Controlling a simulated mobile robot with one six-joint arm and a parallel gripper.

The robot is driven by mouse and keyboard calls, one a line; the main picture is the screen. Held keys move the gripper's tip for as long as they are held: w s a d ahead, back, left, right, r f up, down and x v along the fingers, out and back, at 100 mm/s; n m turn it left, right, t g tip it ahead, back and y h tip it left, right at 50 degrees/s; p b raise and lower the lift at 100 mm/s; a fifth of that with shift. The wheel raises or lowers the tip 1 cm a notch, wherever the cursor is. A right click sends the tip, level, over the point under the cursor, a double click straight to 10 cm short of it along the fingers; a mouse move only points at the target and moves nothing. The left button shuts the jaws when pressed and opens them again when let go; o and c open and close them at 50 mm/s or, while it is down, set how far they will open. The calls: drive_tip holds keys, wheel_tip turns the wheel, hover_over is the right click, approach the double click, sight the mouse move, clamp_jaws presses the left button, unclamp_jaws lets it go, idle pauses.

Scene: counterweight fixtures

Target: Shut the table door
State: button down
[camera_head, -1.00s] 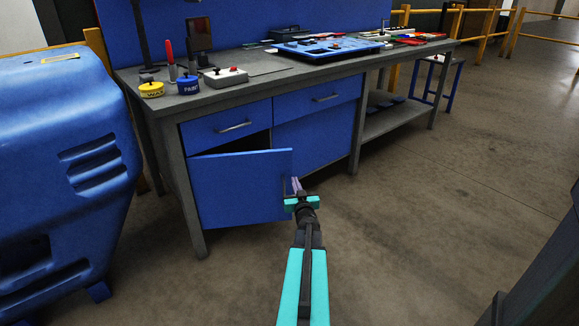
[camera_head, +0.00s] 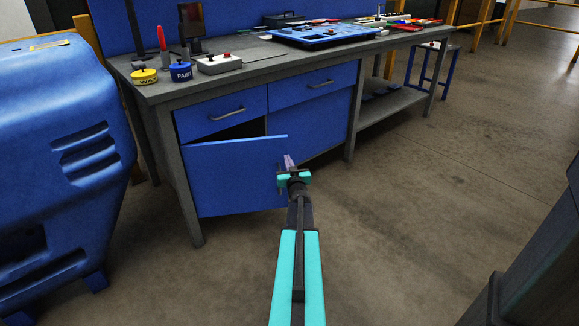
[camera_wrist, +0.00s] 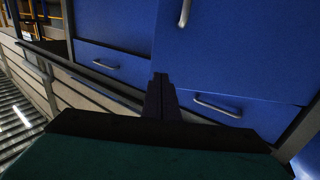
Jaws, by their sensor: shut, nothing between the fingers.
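The blue table door (camera_head: 232,180) hangs ajar on the left of the workbench, below a closed drawer (camera_head: 222,117). A dark gap shows above its top edge. A dark handle (camera_head: 279,180) is near its free right edge. My gripper (camera_head: 289,161) is shut and empty, right at that free edge; whether it touches the door cannot be told. In the wrist view my shut fingers (camera_wrist: 160,92) point at blue fronts with grey handles. A large blue panel (camera_wrist: 240,50) there seems to be the door, with its handle (camera_wrist: 185,12) at the top.
The workbench top (camera_head: 262,68) holds a blue tray (camera_head: 320,36), a yellow tin (camera_head: 144,77), a blue paint tin (camera_head: 181,71) and a grey button box (camera_head: 218,62). A big blue casing (camera_head: 65,160) stands at left.

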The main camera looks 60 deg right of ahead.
sight(284, 147)
drive_tip(key=shift+b+x, duration=0.7)
drive_tip(key=shift+x, duration=3)
